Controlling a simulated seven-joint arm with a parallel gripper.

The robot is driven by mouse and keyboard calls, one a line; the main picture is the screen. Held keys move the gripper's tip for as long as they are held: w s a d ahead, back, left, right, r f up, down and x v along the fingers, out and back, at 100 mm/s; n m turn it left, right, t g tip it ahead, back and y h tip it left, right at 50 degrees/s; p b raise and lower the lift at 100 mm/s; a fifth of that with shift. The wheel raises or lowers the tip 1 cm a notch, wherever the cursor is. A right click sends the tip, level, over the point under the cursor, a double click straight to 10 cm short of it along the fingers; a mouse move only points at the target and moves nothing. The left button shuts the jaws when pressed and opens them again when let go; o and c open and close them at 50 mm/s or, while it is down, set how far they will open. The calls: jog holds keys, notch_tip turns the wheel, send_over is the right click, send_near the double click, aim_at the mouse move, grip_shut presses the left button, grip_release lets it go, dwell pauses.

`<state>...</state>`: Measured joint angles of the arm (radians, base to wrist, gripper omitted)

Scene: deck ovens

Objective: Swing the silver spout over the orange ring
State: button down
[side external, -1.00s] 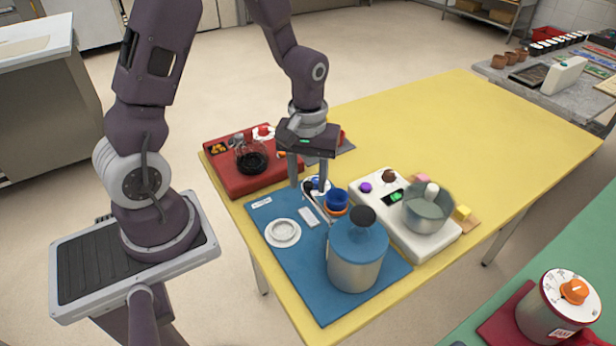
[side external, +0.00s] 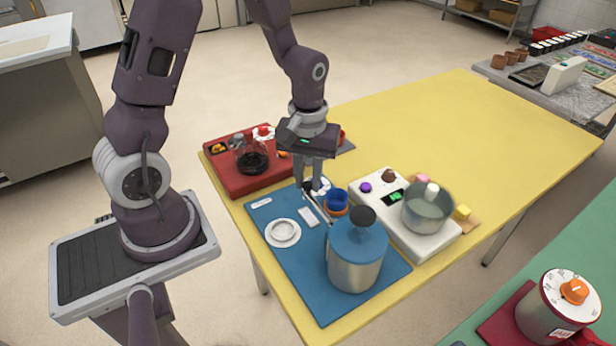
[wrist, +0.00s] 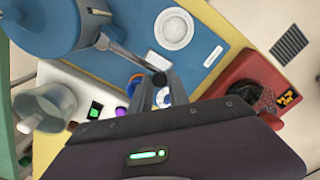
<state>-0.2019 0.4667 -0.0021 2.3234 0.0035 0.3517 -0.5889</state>
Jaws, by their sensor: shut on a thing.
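The silver spout (side external: 317,207) runs from the blue-lidded metal pot (side external: 355,262) toward the back of the blue mat. It also shows in the wrist view (wrist: 128,56), ending in a dark tip (wrist: 159,79) at my fingers. My gripper (side external: 312,188) points down and is shut on the spout's far end; its fingers partly hide the grip. The orange ring (side external: 335,214) lies right of the spout, partly covered by a blue cup (side external: 336,197). In the wrist view the ring's orange edge (wrist: 135,77) is left of my fingers. The spout is beside the ring, not over it.
A red tray (side external: 235,182) is behind left. The yellow table's far right is clear.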

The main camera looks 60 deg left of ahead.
jog(key=shift+w, duration=0.2)
dwell(0.6)
jog(key=w+d+m, duration=0.2)
jog(key=w+m, duration=0.4)
jog(key=m, duration=0.1)
jog(key=shift+m, duration=0.4)
jog(key=shift+d, duration=0.15)
dwell(0.4)
jog(key=c, duration=1.3)
grip_release()
jog(key=shift+o, duration=0.2)
notch_tip(320, 180, up, 7)
jog(key=shift+r, duration=0.15)
